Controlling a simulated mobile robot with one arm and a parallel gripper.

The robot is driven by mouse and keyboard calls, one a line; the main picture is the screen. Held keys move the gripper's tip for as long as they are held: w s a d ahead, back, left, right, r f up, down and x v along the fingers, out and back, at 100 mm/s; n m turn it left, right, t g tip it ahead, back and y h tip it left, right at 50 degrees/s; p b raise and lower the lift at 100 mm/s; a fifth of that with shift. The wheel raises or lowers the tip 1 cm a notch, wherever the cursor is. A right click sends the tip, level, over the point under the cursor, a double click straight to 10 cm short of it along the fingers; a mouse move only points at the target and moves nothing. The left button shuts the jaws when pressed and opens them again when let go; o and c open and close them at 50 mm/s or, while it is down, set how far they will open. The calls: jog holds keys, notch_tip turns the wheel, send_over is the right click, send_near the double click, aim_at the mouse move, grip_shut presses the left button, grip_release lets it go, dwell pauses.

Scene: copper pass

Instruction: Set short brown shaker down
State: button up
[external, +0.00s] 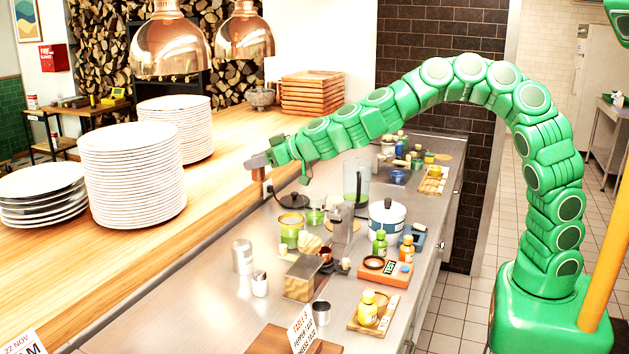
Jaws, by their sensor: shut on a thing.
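My green arm arches over from the right, and my gripper (262,160) is at its far left end, above the back edge of the steel counter beside the wooden pass shelf. The gripper is shut on a small brown thing, the short brown shaker (258,174), which shows just under the fingers. It is small and partly covered by the fingers, so I cannot tell whether it touches a surface.
Stacked plates (131,178) fill the left of the wooden shelf (225,150). Copper lamps (170,48) hang above. Bare wood lies left of the gripper.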

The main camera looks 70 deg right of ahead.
jog(key=w+a+n+g+y, duration=0.1)
jog(key=a+n+g+y, duration=0.65)
jog(key=a, duration=1.65)
jog(key=s+a+r+n+g+y, duration=0.1)
jog(key=s+a+n+g+y, duration=0.3)
jog(key=s+a+n+g, duration=0.7)
jog(key=shift+n+t, duration=0.35)
jog(key=shift+t, duration=0.6)
jog(key=a+f, duration=0.1)
jog(key=f, duration=0.6)
jog(key=a+f, duration=0.1)
jog(key=f, duration=1.2)
jog(key=shift+s+a+f, duration=0.25)
jog(key=shift+a+f, duration=0.1)
jog(key=shift+a, duration=0.05)
jog(key=o, duration=1.1)
jog(key=shift+f, duration=0.1)
jog(key=shift+c, duration=0.2)
